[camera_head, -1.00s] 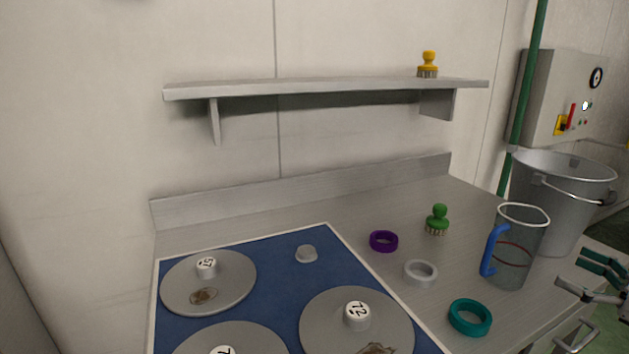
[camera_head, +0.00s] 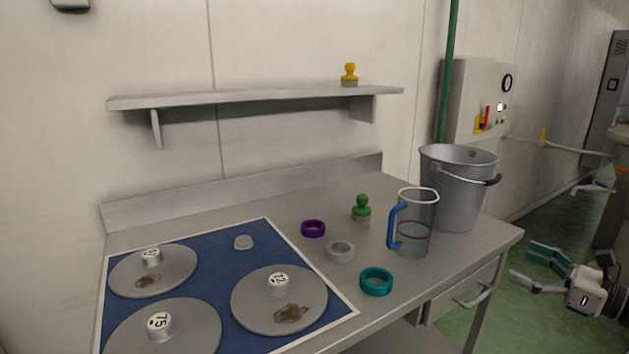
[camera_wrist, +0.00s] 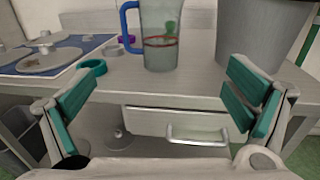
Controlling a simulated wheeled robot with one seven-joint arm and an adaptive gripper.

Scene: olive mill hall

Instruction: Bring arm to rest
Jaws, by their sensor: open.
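My gripper (camera_head: 530,264) is open and empty at the right of the head view, beyond the table's right front corner and over the green floor. Its teal-padded fingers stand wide apart in the wrist view (camera_wrist: 160,108), in front of the table's drawer (camera_wrist: 175,122). Between and beyond the fingers, the clear jug (camera_wrist: 162,35) with a blue handle stands on the tabletop. The jug also shows in the head view (camera_head: 416,225), apart from my gripper.
The steel table (camera_head: 265,217) holds a blue mat with grey discs (camera_head: 165,325), purple (camera_head: 313,229), grey (camera_head: 340,251) and teal (camera_head: 376,282) rings, a green-knobbed brush (camera_head: 361,208) and a bucket (camera_head: 455,190). A yellow-knobbed brush (camera_head: 349,75) stands on the wall shelf (camera_head: 250,97).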

